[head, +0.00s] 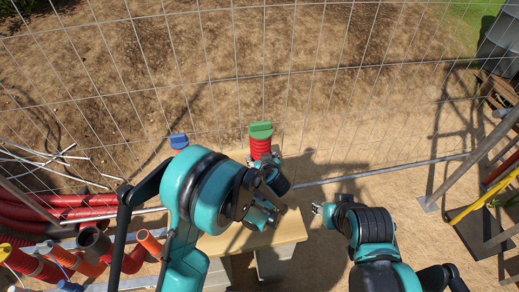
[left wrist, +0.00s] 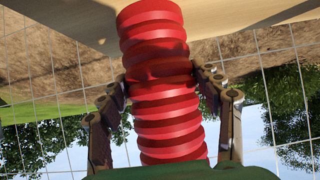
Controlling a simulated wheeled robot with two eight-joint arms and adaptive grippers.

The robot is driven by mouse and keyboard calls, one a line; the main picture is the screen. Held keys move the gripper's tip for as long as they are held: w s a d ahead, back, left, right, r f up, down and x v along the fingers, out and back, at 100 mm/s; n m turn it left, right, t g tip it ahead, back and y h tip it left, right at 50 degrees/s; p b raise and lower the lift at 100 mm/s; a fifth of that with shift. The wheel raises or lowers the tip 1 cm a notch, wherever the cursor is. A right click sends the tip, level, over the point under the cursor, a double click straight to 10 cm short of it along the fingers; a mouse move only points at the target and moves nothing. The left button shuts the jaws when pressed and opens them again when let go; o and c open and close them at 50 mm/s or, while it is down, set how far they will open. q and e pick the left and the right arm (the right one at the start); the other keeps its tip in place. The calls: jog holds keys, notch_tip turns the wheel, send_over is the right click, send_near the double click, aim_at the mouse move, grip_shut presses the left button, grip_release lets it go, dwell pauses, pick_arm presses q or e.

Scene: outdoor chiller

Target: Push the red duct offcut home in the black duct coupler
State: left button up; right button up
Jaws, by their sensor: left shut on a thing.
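My left gripper (head: 277,168) is shut on the offcut. I cannot make out the black duct coupler; my left arm covers much of the board. My right gripper (head: 317,209) is right of the board, holding nothing visible; its jaws are too small to judge.
A wire mesh fence (head: 300,70) stands behind the board. A blue block (head: 179,141) shows left of the offcut. Red and orange pipes (head: 130,258) lie at the left. Metal rails and a yellow bar (head: 485,200) are at the right. Bare ground lies right of the board.

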aim_at(262, 146)
pick_arm(q)
jog(key=shift+r+p, duration=2.25)
jog(key=shift+r, duration=1.3)
jog(key=shift+f, duration=0.1)
